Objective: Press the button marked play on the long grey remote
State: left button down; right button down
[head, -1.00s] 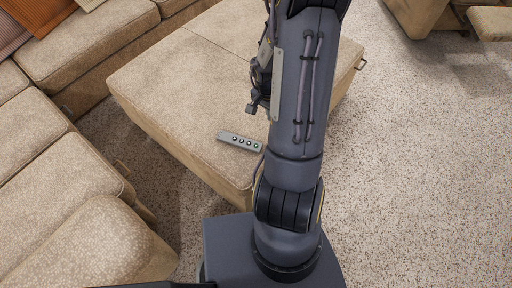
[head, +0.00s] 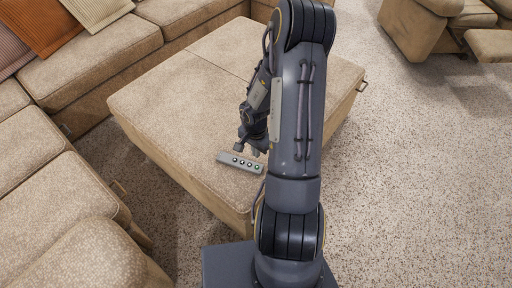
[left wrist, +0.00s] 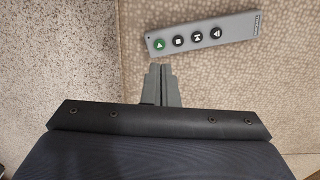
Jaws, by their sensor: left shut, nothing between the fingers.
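The long grey remote (head: 227,159) lies flat on the tan ottoman near its front edge. It also shows in the left wrist view (left wrist: 228,28), with a row of round buttons. The play button (left wrist: 161,44) is green with a triangle, at the left end there; it is at the right end in the head view (head: 257,166). The other buttons are black with white symbols. My left gripper (head: 247,152) is over the ottoman by the remote. In the left wrist view its shut, empty fingers (left wrist: 160,68) point toward the play button, just short of it in the picture. My right gripper is not in view.
The ottoman (head: 180,85) has a wide bare top around the remote. Tan sofa sections (head: 60,190) stand to the left, with orange and brown cushions (head: 75,30) at the back. Speckled carpet (head: 430,170) is open to the right, with another seat (head: 420,35) beyond.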

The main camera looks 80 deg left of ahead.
aim_at(257, 167)
pick_arm(q)
notch_tip(257, 167, down, 8)
jog(key=shift+w+r+b, duration=0.1)
jog(key=shift+b, duration=0.95)
